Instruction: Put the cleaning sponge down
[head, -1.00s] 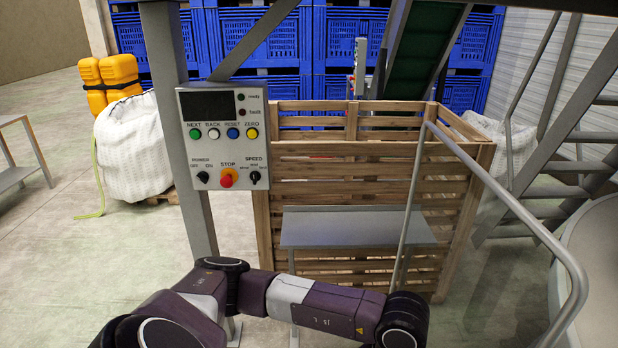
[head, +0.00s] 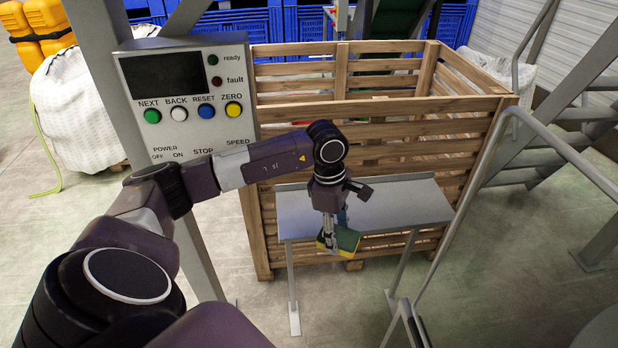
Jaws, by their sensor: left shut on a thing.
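My left gripper (head: 328,238) reaches in from the left and points down at the front edge of a small grey metal table (head: 405,203). It is shut on the cleaning sponge (head: 347,240), which has a dark green side and a yellow side. In the picture the sponge hangs at or just below the table's front edge; it seems to be in front of the tabletop, not resting on it. The fingers partly hide the sponge. My right gripper is not in view.
A slatted wooden crate (head: 380,108) stands right behind the table. A control panel (head: 186,95) on a post is at the left, close to my arm. A grey handrail (head: 560,152) runs along the right. The tabletop right of the gripper is bare.

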